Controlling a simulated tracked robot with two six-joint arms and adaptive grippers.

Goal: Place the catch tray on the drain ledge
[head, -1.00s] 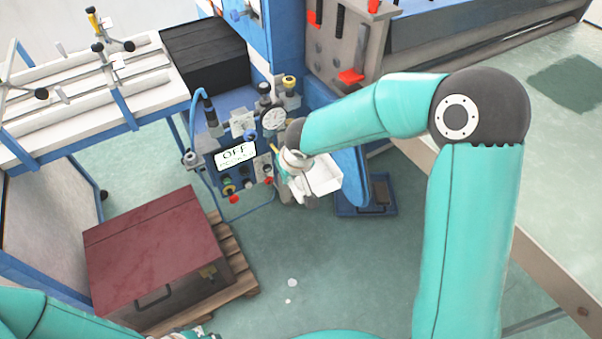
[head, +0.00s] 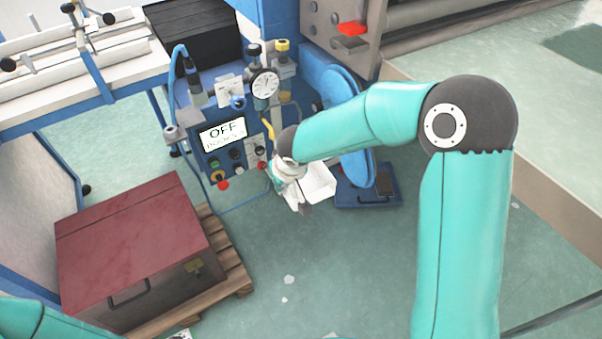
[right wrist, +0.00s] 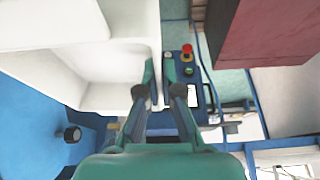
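The catch tray (head: 319,181) is a white, open, box-like tray. It is in my right gripper (head: 298,190), in front of the blue machine and to the right of its control panel. In the right wrist view the tray (right wrist: 85,75) fills the upper left, and one wall runs between the fingertips of the right gripper (right wrist: 159,72), which looks shut on it. The tray is held in the air. I cannot pick out the drain ledge with certainty. Only a small piece of what seems to be my left gripper (head: 180,334) shows at the bottom edge.
The control panel (head: 222,133) reads OFF and has knobs, with a gauge (head: 265,85) above. A blue floor plate with a pedal (head: 368,190) lies beyond the tray. A red-topped box (head: 130,240) sits on a pallet (head: 232,265) at left. Floor between is clear.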

